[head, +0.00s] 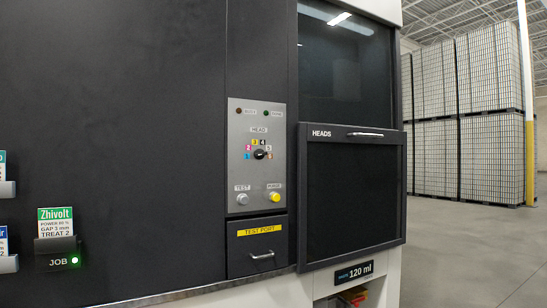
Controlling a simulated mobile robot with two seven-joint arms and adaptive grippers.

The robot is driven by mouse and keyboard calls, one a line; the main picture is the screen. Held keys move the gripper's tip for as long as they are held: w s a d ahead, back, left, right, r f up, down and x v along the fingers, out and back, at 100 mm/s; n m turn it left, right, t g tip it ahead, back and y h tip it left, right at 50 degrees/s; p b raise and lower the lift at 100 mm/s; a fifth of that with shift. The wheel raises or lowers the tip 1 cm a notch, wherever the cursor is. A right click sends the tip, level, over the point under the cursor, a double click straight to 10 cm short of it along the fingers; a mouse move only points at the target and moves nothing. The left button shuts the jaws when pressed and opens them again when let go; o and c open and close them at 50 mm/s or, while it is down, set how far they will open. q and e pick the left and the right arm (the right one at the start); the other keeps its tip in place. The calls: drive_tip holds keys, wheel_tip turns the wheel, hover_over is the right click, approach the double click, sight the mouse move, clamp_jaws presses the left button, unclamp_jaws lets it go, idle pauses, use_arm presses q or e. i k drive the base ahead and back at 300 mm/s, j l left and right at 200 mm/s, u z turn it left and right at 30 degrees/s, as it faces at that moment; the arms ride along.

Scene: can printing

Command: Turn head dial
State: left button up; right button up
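The head dial (260,155) is a small black knob on a grey control panel (241,180), under the label HEAD. Coloured, numbered marks curve over it from blue at the lower left, through magenta, yellow and black, to the right side. The knob's exact pointing direction is too small to tell. Below it are a white TEST button (242,199) and a yellow button (275,197). Two small indicator lamps sit at the panel's top. Neither of my grippers is in view.
A TEST PORT drawer (257,247) with a handle is below the panel. A dark HEADS door (352,200) with a handle stands out to the right. A JOB holder (58,252) with a Zhivolt card and lit green light is at left. Open floor (470,255) lies right.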

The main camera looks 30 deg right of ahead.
sight(259, 153)
drive_tip(key=i+l, duration=0.1)
drive_tip(key=l, duration=1.9)
drive_tip(key=i+l, duration=0.1)
drive_tip(key=l, duration=0.25)
drive_tip(key=i+l, duration=0.1)
drive_tip(key=l, duration=0.2)
drive_tip(key=i+l+u, duration=0.1)
drive_tip(key=l, duration=0.25)
